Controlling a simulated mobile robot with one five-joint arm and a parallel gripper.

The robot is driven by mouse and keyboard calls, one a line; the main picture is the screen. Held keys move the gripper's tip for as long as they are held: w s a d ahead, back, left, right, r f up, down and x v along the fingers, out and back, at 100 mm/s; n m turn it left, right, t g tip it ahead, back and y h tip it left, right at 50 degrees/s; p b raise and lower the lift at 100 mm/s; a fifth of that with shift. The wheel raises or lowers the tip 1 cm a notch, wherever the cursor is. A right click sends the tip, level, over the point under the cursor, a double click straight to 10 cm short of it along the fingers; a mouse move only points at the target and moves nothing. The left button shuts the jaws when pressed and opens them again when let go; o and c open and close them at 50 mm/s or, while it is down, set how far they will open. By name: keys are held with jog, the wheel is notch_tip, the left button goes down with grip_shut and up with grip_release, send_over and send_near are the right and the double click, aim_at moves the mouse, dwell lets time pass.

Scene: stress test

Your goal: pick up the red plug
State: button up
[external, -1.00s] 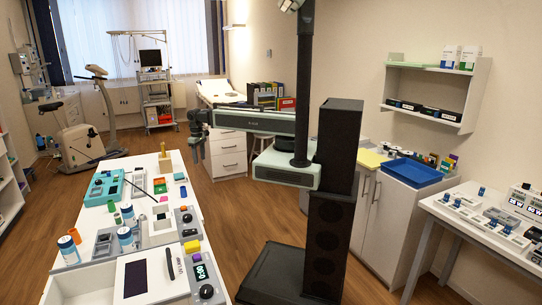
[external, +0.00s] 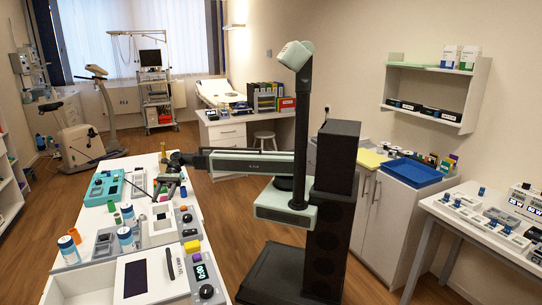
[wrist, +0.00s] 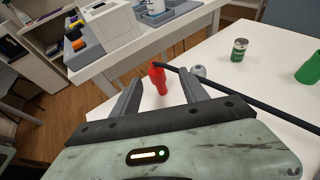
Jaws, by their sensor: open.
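The red plug (wrist: 157,79) stands on the white tabletop (wrist: 262,75) in the wrist view, between and just beyond my fingertips. My gripper (wrist: 160,84) is open, with one dark finger on each side of the plug, and no contact can be made out. A thin black rod or cable (wrist: 245,100) starts beside the plug's top and runs to the right. In the external view my gripper (external: 166,186) is low over the far part of the white table (external: 185,222); the plug there is too small to make out surely.
In the wrist view a small grey round object (wrist: 199,71) sits right of the plug, with a green-labelled can (wrist: 239,48) and a green cylinder (wrist: 309,71) farther right.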

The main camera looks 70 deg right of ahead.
jog(key=shift+s+a+f, duration=0.3)
jog(key=shift+a+f, duration=0.15)
jog(key=shift+f, duration=0.1)
jog(key=b+x, duration=0.2)
jog(key=x, duration=0.5)
jog(key=shift+s+a, duration=0.15)
jog(key=shift+s, duration=0.1)
jog(key=shift+r, duration=0.1)
grip_shut()
